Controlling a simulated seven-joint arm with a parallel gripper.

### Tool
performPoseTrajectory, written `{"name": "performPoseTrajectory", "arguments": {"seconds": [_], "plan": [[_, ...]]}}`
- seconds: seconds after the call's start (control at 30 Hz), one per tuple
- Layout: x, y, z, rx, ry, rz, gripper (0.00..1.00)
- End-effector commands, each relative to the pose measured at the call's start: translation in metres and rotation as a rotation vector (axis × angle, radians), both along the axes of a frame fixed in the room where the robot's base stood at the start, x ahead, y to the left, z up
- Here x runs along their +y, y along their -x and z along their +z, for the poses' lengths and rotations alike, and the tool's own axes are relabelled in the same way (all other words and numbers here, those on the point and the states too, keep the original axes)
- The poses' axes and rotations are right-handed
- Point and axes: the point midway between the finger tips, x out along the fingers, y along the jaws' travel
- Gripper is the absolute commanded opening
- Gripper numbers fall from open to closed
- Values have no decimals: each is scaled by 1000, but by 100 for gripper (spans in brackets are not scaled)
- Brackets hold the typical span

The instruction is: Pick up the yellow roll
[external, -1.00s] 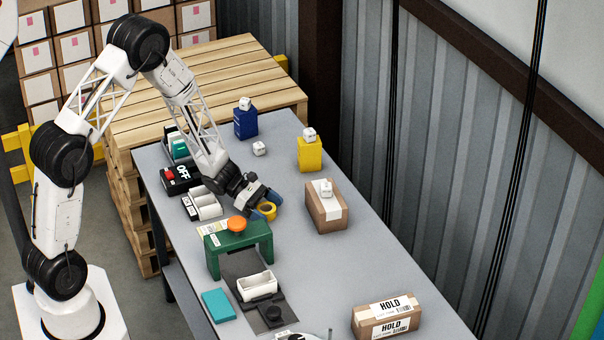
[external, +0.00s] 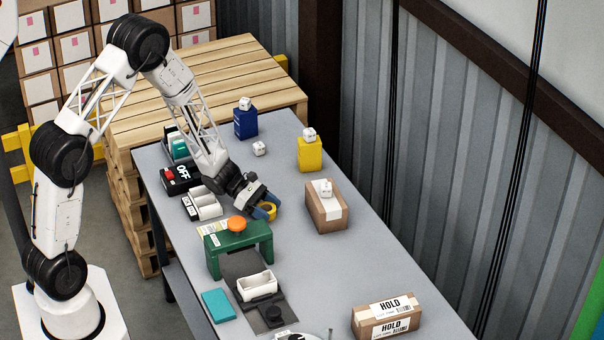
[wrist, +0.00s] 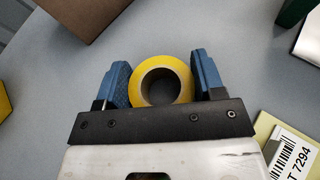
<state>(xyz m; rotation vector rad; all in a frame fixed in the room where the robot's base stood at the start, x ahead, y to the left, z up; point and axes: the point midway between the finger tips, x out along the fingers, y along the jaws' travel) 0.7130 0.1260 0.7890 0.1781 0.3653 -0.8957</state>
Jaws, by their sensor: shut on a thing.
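The yellow roll (external: 268,211) is a ring of tape with a dark hollow core. In the wrist view the roll (wrist: 162,62) sits between the two blue fingers of my gripper (wrist: 162,80), with a finger against each side. In the external view my gripper (external: 265,208) is low over the grey table, behind the green stand. Whether the roll touches the table cannot be told.
A green stand with an orange button (external: 237,223) is close in front of my gripper. A brown carton with a white cube (external: 326,212) stands to the right. A yellow box (external: 309,156) and a blue box (external: 245,125) stand farther back. Table (external: 315,275) at front centre is clear.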

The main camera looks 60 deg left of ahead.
Motion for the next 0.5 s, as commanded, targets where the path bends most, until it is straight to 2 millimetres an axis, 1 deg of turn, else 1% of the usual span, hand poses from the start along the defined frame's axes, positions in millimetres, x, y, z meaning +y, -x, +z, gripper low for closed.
{"name": "performPoseTrajectory", "arguments": {"seconds": [0.27, 0.5], "plan": [[0, 0, 3, -1, -1, 0, 37], [0, 0, 17, -2, -1, 0, 37]]}}
